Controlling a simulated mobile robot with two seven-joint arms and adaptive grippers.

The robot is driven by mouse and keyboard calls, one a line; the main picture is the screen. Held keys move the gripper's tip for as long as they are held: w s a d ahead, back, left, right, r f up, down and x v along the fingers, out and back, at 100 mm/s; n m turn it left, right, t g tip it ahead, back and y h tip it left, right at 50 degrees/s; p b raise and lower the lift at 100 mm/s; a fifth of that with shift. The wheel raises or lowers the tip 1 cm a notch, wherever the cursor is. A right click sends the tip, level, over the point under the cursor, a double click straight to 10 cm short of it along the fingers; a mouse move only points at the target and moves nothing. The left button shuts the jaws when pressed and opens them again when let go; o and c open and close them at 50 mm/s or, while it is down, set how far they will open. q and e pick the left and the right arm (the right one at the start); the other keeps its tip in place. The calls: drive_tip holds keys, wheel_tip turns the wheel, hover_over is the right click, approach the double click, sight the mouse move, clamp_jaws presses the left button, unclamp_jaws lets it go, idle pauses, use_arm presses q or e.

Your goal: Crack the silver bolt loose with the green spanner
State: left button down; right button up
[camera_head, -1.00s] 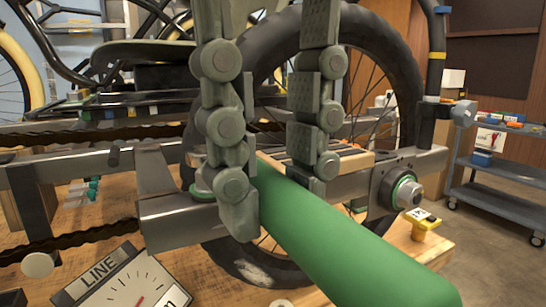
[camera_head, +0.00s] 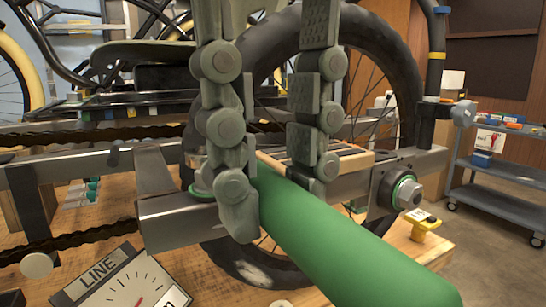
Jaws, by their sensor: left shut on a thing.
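The green spanner (camera_head: 345,245) shows as a thick green handle running from the lower right up to my left gripper (camera_head: 279,193). That gripper comes down from above, with one grey finger on each side of the handle, and is shut on it. The spanner's far end is hidden behind the fingers. A silver bolt (camera_head: 409,194) with a green ring sits on the frame's right end, apart from the gripper. Another green ring (camera_head: 199,192) shows partly behind the left finger; I cannot tell whether a bolt is there. My right gripper is not in view.
The trike frame's metal bar (camera_head: 172,219) and black wheel (camera_head: 385,60) stand close around the gripper. A dial marked LINE (camera_head: 130,285) is at the lower left. A yellow block (camera_head: 424,228) lies below the bolt. A grey cart (camera_head: 500,175) stands at the right, with open floor nearby.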

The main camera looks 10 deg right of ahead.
use_arm(q)
drive_tip(key=shift+f+b, duration=0.8)
drive_tip(key=shift+f, duration=0.3)
drive_tip(key=shift+r, duration=0.1)
drive_tip(key=c, duration=1.9)
unclamp_jaws()
clamp_jaws()
drive_tip(key=w+d+n, duration=0.3)
drive_tip(key=d+n, duration=0.2)
drive_tip(key=n, duration=0.1)
drive_tip(key=shift+w+d, duration=0.2)
drive_tip(key=shift+w, duration=0.15)
